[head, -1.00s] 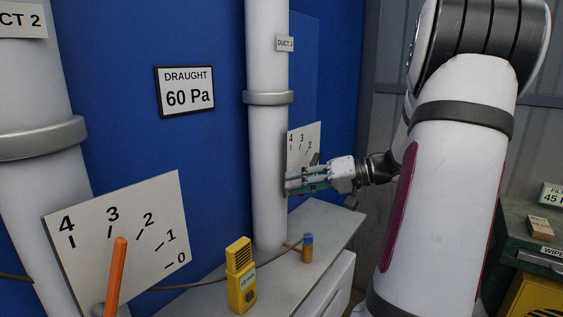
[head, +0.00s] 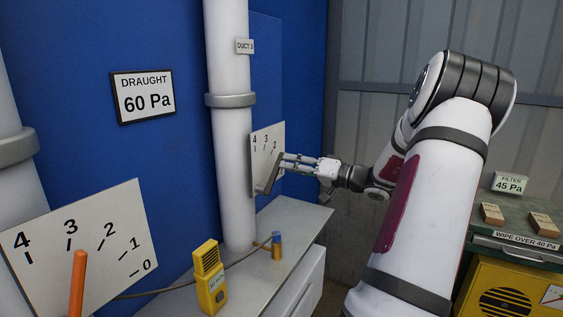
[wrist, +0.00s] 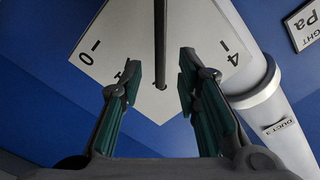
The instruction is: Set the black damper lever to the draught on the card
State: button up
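The black damper lever (head: 268,180) stands in front of the white scale plate (head: 261,142) on the pipe labelled DUCT 3. In the head view it leans up and right, roughly toward the 2. My gripper (head: 281,163) is at the plate's right side, by the lever's upper part. In the wrist view the dark lever (wrist: 160,40) runs down between my two separated green-padded fingers (wrist: 160,82), with a gap on each side. The plate shows 0 and 4 there; the middle numbers are mostly hidden. The framed draught card (head: 144,96) reads 60 Pa.
An orange lever (head: 77,285) with its own scale plate is at lower left. A yellow handheld device (head: 210,280) and a small blue-topped item (head: 277,246) stand on the grey bench (head: 300,218). A filter card (head: 510,184) reads 45 Pa at right.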

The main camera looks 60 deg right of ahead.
aim_at(279, 160)
jog(key=shift+w+a+p, duration=0.2)
jog(key=shift+w+p, duration=0.1)
jog(key=shift+w, duration=2.1)
grip_shut()
